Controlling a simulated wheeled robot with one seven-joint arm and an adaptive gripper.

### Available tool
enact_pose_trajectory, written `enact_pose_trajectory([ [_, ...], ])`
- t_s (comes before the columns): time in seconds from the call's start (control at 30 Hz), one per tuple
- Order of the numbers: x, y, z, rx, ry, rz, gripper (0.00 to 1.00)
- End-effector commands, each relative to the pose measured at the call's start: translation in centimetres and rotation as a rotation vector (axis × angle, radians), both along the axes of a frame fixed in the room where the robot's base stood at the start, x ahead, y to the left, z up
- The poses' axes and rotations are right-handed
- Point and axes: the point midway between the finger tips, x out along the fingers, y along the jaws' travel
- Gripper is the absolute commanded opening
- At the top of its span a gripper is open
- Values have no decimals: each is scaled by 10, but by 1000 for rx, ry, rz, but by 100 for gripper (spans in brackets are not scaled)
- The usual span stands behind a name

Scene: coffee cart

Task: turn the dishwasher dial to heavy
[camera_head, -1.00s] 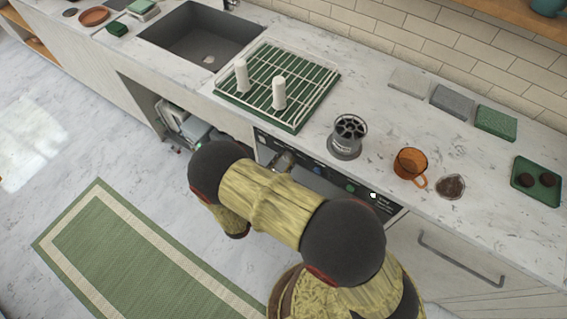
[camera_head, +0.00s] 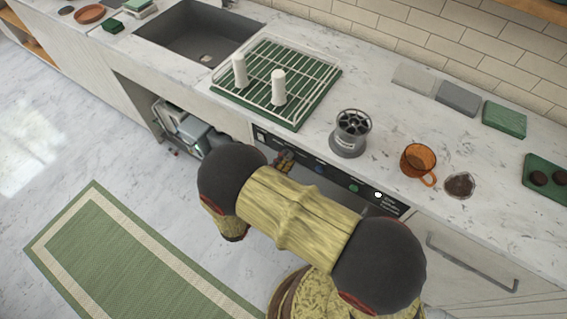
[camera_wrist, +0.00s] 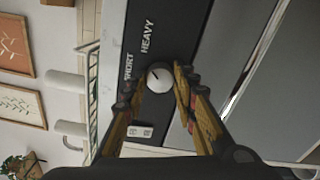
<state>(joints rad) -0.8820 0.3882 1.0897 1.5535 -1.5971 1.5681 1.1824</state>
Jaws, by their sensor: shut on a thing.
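The dishwasher dial (camera_wrist: 158,78) is a round white knob with a short dark mark on a dark panel, in the middle of the wrist view. The words SHORT (camera_wrist: 128,67) and HEAVY (camera_wrist: 148,36) are printed beside it. The mark points toward the upper left in that view; its exact setting is hard to read. My gripper (camera_wrist: 157,80) has one finger on each side of the dial and is shut on it. In the head view my gripper (camera_head: 284,160) is at the dishwasher panel (camera_head: 336,178), and the dial is hidden there.
The counter above holds a dish rack (camera_head: 300,63), a grey cylindrical device (camera_head: 350,133), an orange cup (camera_head: 417,160) and a green tray (camera_head: 548,172). A sink (camera_head: 200,35) lies at the left. A green rug (camera_head: 140,250) covers the floor.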

Motion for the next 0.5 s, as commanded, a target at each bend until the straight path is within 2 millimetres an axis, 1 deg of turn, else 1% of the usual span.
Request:
enact_pose_trajectory([
  [0.03,0,0,-3,31,-22,1,3],
  [0.2,0,0,-3,131,-100,1,3],
  [0.5,-1,0,-3,246,-189,0,3],
])
